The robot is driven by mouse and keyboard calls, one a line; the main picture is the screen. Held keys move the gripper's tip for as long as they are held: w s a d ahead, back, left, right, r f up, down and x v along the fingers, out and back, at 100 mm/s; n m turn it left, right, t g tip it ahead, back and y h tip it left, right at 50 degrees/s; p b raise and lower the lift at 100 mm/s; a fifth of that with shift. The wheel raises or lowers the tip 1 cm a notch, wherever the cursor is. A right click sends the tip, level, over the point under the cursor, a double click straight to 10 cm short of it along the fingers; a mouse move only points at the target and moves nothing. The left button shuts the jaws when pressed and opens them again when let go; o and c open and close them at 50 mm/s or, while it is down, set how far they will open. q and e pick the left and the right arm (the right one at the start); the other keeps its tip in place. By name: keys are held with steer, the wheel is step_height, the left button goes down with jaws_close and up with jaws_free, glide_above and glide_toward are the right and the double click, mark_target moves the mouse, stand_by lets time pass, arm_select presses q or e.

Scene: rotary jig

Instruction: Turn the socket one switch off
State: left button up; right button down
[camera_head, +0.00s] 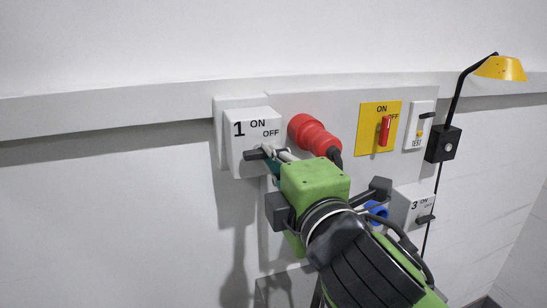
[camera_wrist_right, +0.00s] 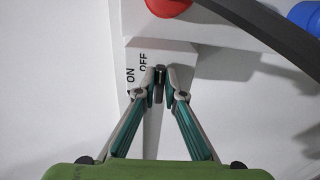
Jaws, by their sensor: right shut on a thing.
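The socket one box (camera_head: 251,127) is white, marked 1, ON and OFF, and stands on the wall panel at the left. Its dark switch handle (camera_head: 252,155) sticks out below the labels, partly hidden by my gripper. In the right wrist view the dark handle (camera_wrist_right: 159,76) stands between the two fingertips, with the ON and OFF labels to its left. My right gripper (camera_head: 270,153) is shut on this handle. The exact angle of the handle is hard to tell. My left gripper is in neither view.
A red plug (camera_head: 309,133) with a dark cable sits just right of box one. Further right are a yellow plate with a red switch (camera_head: 385,131), a white TEST unit (camera_head: 419,126), box 3 (camera_head: 417,205) and a yellow lamp (camera_head: 501,69). The wall left of box one is bare.

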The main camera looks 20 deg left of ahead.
stand_by(0.6)
steer(key=c, duration=2.1)
jaws_free()
steer(key=shift+c, duration=0.2)
steer(key=v, duration=0.7)
steer(key=shift+s+d, duration=0.2)
steer(key=shift+f, duration=0.1)
